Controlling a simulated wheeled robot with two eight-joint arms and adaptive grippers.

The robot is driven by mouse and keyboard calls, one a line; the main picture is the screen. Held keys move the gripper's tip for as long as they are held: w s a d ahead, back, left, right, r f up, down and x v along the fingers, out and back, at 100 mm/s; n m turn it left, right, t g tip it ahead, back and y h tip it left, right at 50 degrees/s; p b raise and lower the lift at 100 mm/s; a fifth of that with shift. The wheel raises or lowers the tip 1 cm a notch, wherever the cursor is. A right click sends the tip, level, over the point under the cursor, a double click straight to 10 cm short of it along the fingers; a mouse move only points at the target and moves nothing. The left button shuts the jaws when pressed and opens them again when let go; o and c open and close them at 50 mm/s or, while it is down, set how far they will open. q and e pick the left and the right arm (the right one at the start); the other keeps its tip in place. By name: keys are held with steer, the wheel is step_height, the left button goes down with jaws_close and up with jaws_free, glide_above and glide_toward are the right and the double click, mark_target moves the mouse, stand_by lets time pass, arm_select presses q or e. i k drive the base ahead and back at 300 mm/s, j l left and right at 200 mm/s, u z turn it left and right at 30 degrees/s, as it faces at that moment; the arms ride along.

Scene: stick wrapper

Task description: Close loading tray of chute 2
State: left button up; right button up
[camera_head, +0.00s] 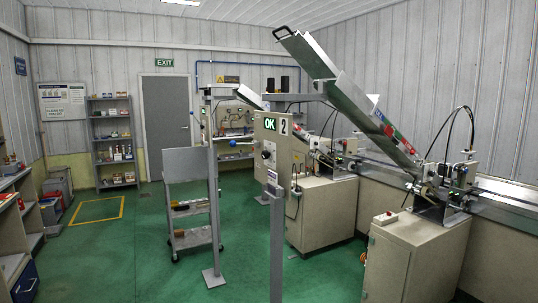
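A long grey metal chute (350,95) slopes from the upper middle down to a machine at the right. A tray-like section (309,55) forms its upper end, with a black handle (283,33) at the tip. It sits high and tilted; I cannot tell clearly whether it is hinged open or flush with the chute. A control panel (286,147) with a green "OK" display and a "2" label stands left of the chute. Red and green items (398,137) show on the lower chute. Neither of my grippers is in view.
A beige cabinet (393,268) carries the machine (447,185) at the right. Grey posts (277,245) stand in front. A wheeled cart (188,207) stands left of centre. Shelving (15,235) lines the left edge. Green floor (110,260) at the lower left is clear.

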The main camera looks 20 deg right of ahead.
mark_target(304, 49)
steer(key=u, duration=0.35)
steer(key=k+j+u, duration=0.3)
steer(key=j+u, duration=0.35)
steer(key=k+j+u, duration=0.1)
steer(key=j+u, duration=0.2)
steer(key=k+j+u, duration=0.1)
steer(key=j, duration=0.85)
steer(key=k+j+u, duration=0.1)
steer(key=j, duration=0.9)
steer(key=k+j+u, duration=0.1)
steer(key=j, duration=0.85)
steer(key=z, duration=2.6)
steer(key=i+l+z, duration=0.1)
steer(key=i+z, duration=0.25)
steer(key=i, duration=2.2)
